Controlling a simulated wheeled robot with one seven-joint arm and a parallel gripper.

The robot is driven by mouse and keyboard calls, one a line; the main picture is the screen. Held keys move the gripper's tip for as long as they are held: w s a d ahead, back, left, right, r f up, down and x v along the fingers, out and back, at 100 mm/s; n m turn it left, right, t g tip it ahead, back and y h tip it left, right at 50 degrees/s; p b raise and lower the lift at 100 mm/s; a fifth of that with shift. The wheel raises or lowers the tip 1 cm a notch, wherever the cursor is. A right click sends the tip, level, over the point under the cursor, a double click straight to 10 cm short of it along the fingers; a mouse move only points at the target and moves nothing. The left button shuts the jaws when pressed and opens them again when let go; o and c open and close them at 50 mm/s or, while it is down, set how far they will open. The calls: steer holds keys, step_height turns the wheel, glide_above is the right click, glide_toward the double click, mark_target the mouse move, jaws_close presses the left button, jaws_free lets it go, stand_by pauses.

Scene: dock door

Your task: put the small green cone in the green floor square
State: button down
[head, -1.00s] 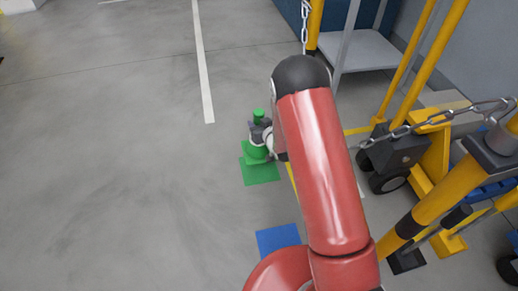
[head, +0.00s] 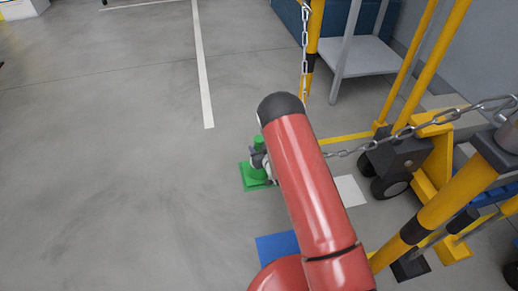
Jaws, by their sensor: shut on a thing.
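The small green cone (head: 258,143) stands upright over the green floor square (head: 249,183) in the head view. Its base overlaps the square in the picture; I cannot tell whether it touches the floor. My gripper (head: 257,158) is shut on the cone at its side. My red arm hides part of the gripper and the right side of the cone and square.
A blue floor square (head: 277,246) and a white one (head: 348,190) lie nearby. A yellow-black post (head: 440,209) with a chain (head: 440,121) and a yellow pallet truck (head: 432,160) stand at right. The floor at left is clear.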

steer(key=shift+f, duration=0.1)
steer(key=c, duration=0.8)
jaws_free()
steer(key=shift+c, duration=0.2)
